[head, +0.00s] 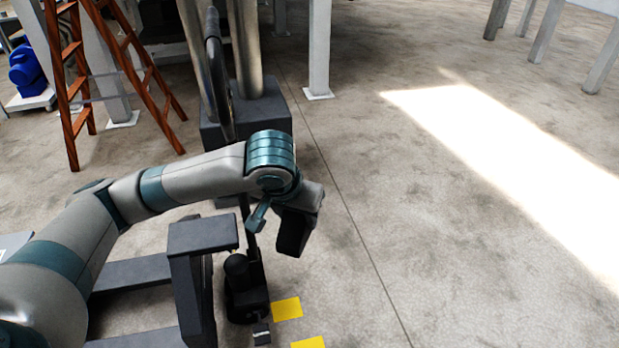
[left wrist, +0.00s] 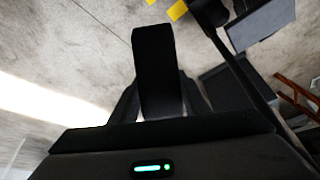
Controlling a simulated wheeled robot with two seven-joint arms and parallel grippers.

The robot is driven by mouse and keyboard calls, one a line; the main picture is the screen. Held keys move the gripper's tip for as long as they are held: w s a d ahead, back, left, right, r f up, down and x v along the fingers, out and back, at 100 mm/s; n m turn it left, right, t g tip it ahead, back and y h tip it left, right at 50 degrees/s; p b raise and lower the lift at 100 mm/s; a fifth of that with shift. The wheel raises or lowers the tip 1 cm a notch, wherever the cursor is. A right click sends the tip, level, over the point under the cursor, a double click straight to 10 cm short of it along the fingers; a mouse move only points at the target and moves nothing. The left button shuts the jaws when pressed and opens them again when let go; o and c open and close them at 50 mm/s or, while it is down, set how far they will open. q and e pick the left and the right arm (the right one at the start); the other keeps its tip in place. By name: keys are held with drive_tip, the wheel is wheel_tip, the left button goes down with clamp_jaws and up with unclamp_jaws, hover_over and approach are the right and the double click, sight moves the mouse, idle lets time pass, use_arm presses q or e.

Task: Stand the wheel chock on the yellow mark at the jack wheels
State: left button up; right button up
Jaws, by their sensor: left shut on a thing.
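My left gripper (head: 300,208) is shut on the black wheel chock (head: 293,234) and holds it above the floor, right of the jack. In the left wrist view the chock (left wrist: 155,65) stands out dark between the two fingers. The yellow mark shows as two patches on the floor, one (head: 287,308) beside the jack base and one (head: 308,343) at the bottom edge. The chock is apart from both. The pallet jack (head: 245,285) has its dark wheel end at the patches; its wheels are partly hidden. My right gripper is not in view.
The jack's grey forks (head: 135,272) and upright handle (head: 217,80) are close to my left arm. A grey column base (head: 262,112) stands behind. A wooden ladder (head: 75,80) is at the back left. The concrete floor to the right is clear.

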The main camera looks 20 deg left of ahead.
sight(292, 254)
use_arm(q)
drive_tip(key=s+f, duration=0.1)
drive_tip(key=f, duration=0.2)
drive_tip(key=s+f, duration=0.1)
drive_tip(key=f, duration=0.2)
drive_tip(key=s+f, duration=0.1)
drive_tip(key=f, duration=0.2)
drive_tip(key=shift+a+f, duration=0.1)
drive_tip(key=shift+f, duration=0.25)
drive_tip(key=shift+s, duration=0.1)
